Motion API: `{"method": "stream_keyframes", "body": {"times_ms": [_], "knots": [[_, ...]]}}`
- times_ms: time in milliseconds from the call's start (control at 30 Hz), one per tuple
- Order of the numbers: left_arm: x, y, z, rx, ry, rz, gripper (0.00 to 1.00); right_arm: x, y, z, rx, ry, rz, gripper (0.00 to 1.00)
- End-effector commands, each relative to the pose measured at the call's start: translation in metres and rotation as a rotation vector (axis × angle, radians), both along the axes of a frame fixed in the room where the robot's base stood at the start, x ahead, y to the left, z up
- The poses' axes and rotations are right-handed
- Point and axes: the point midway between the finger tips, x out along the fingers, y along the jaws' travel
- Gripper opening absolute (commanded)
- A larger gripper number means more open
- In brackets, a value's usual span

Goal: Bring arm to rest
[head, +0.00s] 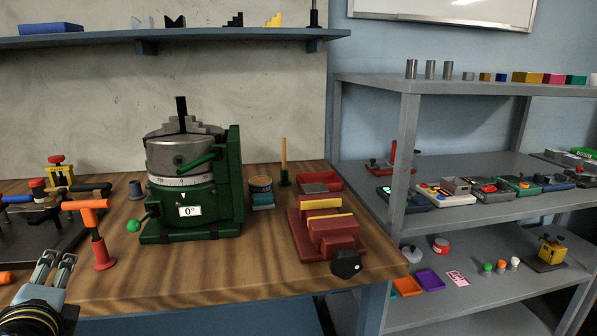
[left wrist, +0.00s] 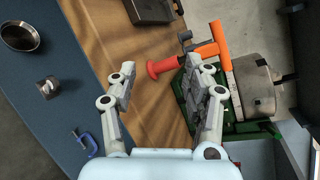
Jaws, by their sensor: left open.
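My left gripper (head: 54,268) is at the lower left of the head view, over the front left edge of the wooden bench (head: 190,285). It is open and empty; its two spread fingers also show in the left wrist view (left wrist: 160,95), with bare bench and floor visible between and around them. A red stand holding an orange T-shaped handle (head: 94,212) stands on the bench just beyond the gripper, apart from it. It also shows past the fingers in the left wrist view (left wrist: 205,50). My right gripper is not in view.
A green rotary table (head: 190,190) stands mid-bench, with a red vise (head: 328,228) to its right. A dark plate with tools (head: 45,228) lies at the left. A grey shelf cart (head: 405,130) stands at the right. The front middle of the bench is clear.

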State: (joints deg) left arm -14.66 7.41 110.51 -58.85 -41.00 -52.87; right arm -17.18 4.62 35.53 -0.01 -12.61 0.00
Motion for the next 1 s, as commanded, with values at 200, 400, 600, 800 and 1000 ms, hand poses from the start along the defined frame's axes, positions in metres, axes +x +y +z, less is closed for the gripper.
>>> {"method": "stream_keyframes", "body": {"times_ms": [200,400,600,800,1000], "knots": [[-0.096,-0.022,-0.040,-0.809,-0.076,0.399,0.50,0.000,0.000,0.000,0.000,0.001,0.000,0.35],[-0.153,-0.065,-0.055,-1.196,-0.030,0.652,0.50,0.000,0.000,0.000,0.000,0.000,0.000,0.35],[-0.199,-0.106,-0.054,-1.432,0.053,0.853,0.50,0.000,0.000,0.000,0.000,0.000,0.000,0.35],[-0.214,-0.123,-0.079,-1.512,0.110,0.961,0.50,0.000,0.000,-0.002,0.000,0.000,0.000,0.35],[-0.206,-0.117,-0.136,-1.502,0.120,0.980,0.50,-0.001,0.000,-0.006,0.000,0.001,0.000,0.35]]}}
